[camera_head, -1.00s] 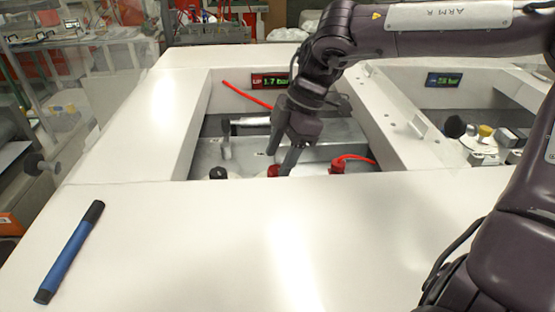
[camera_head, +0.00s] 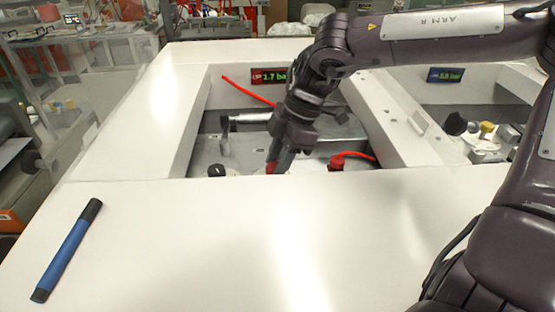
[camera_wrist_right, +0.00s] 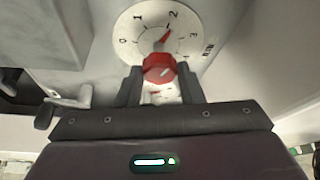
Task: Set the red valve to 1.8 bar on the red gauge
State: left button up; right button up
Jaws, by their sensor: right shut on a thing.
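The red valve knob (camera_wrist_right: 158,68) sits between the fingertips of my right gripper (camera_wrist_right: 158,88) in the right wrist view. The gripper is shut on it. Behind it, a white round dial (camera_wrist_right: 135,40) carries printed numbers and a red pointer near the 2. In the head view my right gripper (camera_head: 280,155) reaches down into the left recess and mostly hides the knob. The red gauge (camera_head: 268,76) on the recess's back wall reads 1.7 bar, its right end hidden by my arm. My left gripper is not in view.
A second red fitting with a red hose (camera_head: 350,158) is right of my gripper. A blue gauge (camera_head: 445,75) hangs in the right recess, with a yellow knob (camera_head: 487,127) below. A blue marker (camera_head: 68,250) lies on the white top (camera_head: 180,240), otherwise clear in front.

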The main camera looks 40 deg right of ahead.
jog(key=shift+f+m, duration=0.1)
jog(key=shift+m, duration=0.3)
jog(key=o, duration=1)
jog(key=shift+r, duration=0.2)
jog(key=b+v, duration=0.1)
jog(key=v, duration=0.6)
jog(key=shift+s+r, duration=0.2)
jog(key=shift+r, duration=0.1)
jog(key=shift+d, duration=0.1)
